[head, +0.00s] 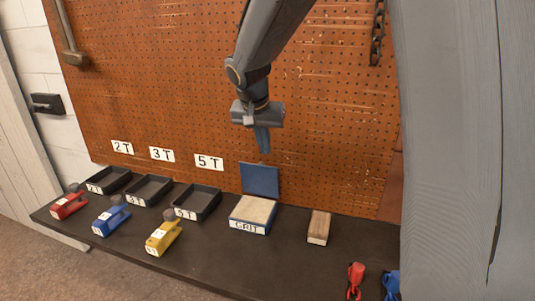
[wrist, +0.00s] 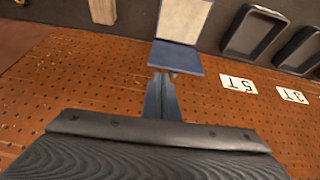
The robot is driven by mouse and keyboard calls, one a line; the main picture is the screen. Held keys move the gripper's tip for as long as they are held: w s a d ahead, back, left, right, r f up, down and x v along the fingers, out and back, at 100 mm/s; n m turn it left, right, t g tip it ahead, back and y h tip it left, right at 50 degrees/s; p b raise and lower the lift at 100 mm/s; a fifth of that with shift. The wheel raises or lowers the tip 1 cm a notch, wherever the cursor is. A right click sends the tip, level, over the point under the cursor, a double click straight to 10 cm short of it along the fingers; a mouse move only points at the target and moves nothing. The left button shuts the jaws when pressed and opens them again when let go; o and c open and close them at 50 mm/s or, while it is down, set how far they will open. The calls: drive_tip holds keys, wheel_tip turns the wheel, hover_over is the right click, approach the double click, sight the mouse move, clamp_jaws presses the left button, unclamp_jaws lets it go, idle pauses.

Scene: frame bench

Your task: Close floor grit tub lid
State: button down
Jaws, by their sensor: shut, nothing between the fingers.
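The grit tub (head: 248,224) is a blue box labelled GRIT with pale grit (head: 253,209) inside, standing on the dark bench in the head view. Its blue lid (head: 260,180) is open and stands up at the back edge, near the pegboard. My gripper (head: 263,150) points down above the lid, shut and empty. In the wrist view the gripper fingertips (wrist: 160,78) appear close to the lid (wrist: 176,58), with the pale grit (wrist: 184,20) beyond it. I cannot tell whether the fingertips touch the lid.
Black trays (head: 197,202) marked 2T, 3T and 5T stand left of the tub. Red, blue and yellow (head: 163,237) clamp-like items lie before them. A wooden block (head: 318,227) lies to the right. The orange pegboard (head: 330,120) rises behind. Bench in front of the tub is clear.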

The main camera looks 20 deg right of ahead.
drive_tip(key=w+r, duration=0.1)
drive_tip(key=p, duration=0.2)
approach(267, 173)
drive_tip(key=shift+m, duration=0.3)
drive_tip(key=w+d+f, duration=0.1)
drive_tip(key=w+f, duration=0.1)
drive_tip(key=w+d+f, duration=0.1)
drive_tip(key=w+f, duration=0.1)
drive_tip(key=shift+w+d+f, duration=0.1)
drive_tip(key=shift+d, duration=0.2)
drive_tip(key=shift+a+f+t+h+b, duration=0.1)
drive_tip(key=shift+a+t+h+b, duration=0.15)
drive_tip(key=shift+b, duration=0.25)
